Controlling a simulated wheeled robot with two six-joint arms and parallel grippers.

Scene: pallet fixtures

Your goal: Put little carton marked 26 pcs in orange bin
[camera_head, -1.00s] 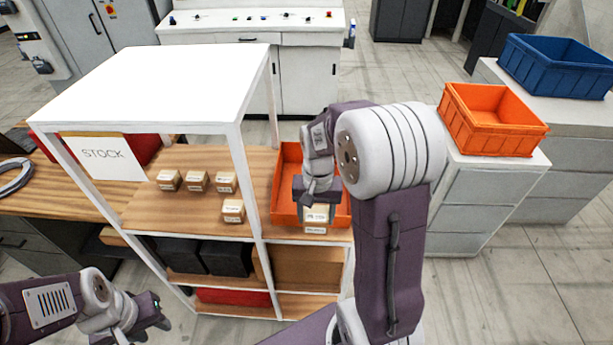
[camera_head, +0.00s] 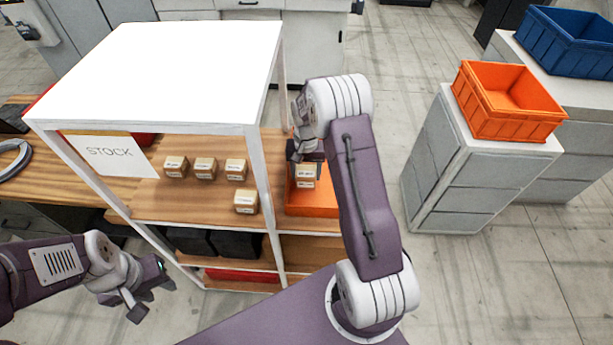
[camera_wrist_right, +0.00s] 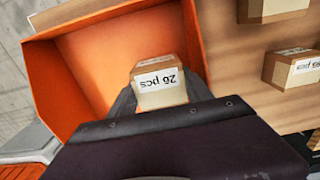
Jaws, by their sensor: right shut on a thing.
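The little carton marked 26 pcs (camera_wrist_right: 160,84) is between the fingers of my right gripper (camera_wrist_right: 160,100) in the right wrist view, its label upside down. In the head view the carton (camera_head: 306,177) shows below my right gripper (camera_head: 305,158), in front of the orange bin (camera_head: 312,204) on the shelf. In the wrist view the open orange bin (camera_wrist_right: 100,60) lies behind and around the carton, which appears to be over it; its height above the floor of the bin is unclear. My left gripper (camera_head: 152,291) is open and empty at the lower left.
Several similar cartons (camera_head: 205,168) stand on the wooden shelf beside the STOCK sign (camera_head: 110,155). A white post (camera_head: 265,190) stands between them and the bin. Another orange bin (camera_head: 510,92) sits on a drawer cabinet at right, near a blue bin (camera_head: 560,45).

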